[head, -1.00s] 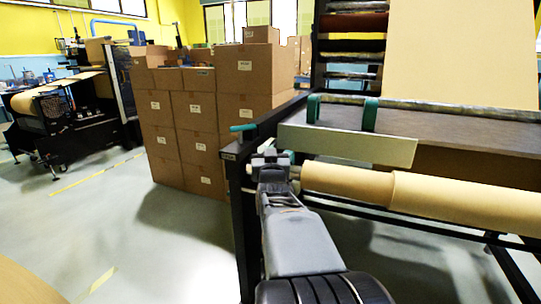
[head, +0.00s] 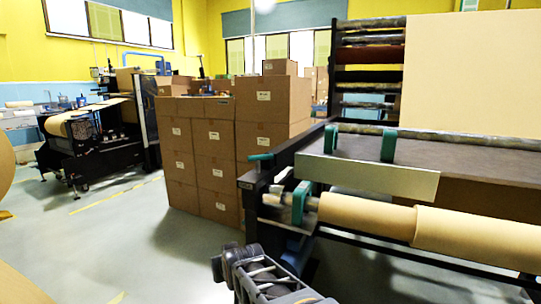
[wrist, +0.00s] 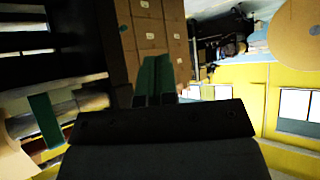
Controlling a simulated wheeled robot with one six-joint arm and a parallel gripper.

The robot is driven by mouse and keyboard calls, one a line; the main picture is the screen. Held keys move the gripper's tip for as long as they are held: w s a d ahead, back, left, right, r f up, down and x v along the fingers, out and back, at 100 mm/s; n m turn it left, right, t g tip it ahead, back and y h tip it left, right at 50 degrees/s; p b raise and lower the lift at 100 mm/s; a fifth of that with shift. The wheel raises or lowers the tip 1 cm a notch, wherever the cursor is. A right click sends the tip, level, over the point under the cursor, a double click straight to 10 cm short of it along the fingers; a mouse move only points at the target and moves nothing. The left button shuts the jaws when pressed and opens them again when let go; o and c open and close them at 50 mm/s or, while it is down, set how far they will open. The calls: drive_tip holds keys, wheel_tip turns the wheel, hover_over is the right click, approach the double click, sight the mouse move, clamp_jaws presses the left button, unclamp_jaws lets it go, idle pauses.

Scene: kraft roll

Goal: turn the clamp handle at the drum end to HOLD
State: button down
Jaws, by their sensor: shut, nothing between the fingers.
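A teal lever-like handle (head: 260,157) sticks out to the left from the near corner of the black frame (head: 248,190). It looks like the clamp handle; any marking for HOLD is too small to read. A second teal part (head: 299,203) stands at the end of the kraft roll (head: 365,215). My gripper (head: 233,262) is grey, shut and empty, below and left of the roll's end, apart from the handle. In the wrist view my gripper (wrist: 154,98) points at a teal shape; I cannot tell whether it is finger or clamp part.
Stacked cartons (head: 215,150) stand behind the frame. Teal brackets (head: 388,146) sit along the machine's table, with a pale plate (head: 365,176) in front. Another machine (head: 90,145) is at the back left. The grey floor (head: 130,235) to the left is clear.

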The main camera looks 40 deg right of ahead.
drive_tip(key=s+a+f+n+g+y, duration=0.2)
drive_tip(key=s+a+f+n+g, duration=0.1)
drive_tip(key=s+a+f+g, duration=0.4)
drive_tip(key=s+a, duration=0.3)
drive_tip(key=s, duration=0.1)
drive_tip(key=shift+s+a+f+y, duration=0.2)
drive_tip(key=shift+s+a+y, duration=0.1)
drive_tip(key=shift+y, duration=0.1)
